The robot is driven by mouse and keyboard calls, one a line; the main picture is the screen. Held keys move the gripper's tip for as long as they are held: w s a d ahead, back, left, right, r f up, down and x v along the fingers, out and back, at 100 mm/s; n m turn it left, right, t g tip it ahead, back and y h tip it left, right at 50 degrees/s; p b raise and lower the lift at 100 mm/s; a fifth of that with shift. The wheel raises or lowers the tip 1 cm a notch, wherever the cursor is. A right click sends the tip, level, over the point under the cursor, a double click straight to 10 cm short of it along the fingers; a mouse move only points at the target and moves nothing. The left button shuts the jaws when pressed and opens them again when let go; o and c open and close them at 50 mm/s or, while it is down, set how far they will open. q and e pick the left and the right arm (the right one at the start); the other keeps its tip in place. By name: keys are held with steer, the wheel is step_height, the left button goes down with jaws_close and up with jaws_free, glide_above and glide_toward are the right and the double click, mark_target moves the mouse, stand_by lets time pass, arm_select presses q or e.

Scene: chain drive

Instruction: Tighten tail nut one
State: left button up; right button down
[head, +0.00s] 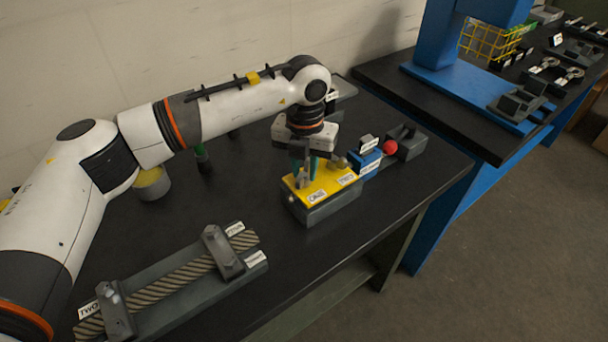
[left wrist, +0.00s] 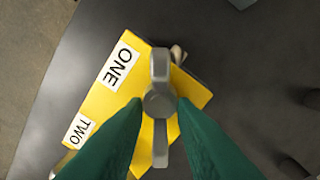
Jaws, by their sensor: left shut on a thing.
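The yellow-topped grey block (head: 322,190) stands on the black table with labels ONE (head: 317,196) and TWO (head: 346,178). In the left wrist view the yellow plate (left wrist: 185,80) fills the middle, with labels ONE (left wrist: 118,68) and TWO (left wrist: 78,130). A grey winged nut (left wrist: 160,66), beside label ONE, stands between the green fingers of my left gripper (left wrist: 160,104). The gripper also shows in the head view (head: 307,170), pointing down over the block's left end, shut on this nut. The fingers hide part of the plate. My right gripper is out of view.
A blue block (head: 365,160), a red ball (head: 390,147) and a dark grey block (head: 408,142) stand right of the yellow plate. A rope clamp fixture (head: 175,280) lies at the front left. A blue press frame (head: 440,50) stands on another table.

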mark_target(306, 167)
arm_select(q)
steer(key=m+b, duration=0.3)
steer(key=shift+d+f+m, duration=0.1)
steer(key=shift+m, duration=0.2)
steer(key=shift+r+m+b, duration=0.2)
steer(key=shift+m+b, duration=0.7)
steer(key=shift+m, duration=0.9)
steer(key=o, duration=0.6)
steer(key=shift+s, duration=0.1)
steer(key=shift+o, duration=0.2)
steer(key=shift+r, duration=0.1)
step_height(306, 167, up, 12)
steer(key=b, duration=0.1)
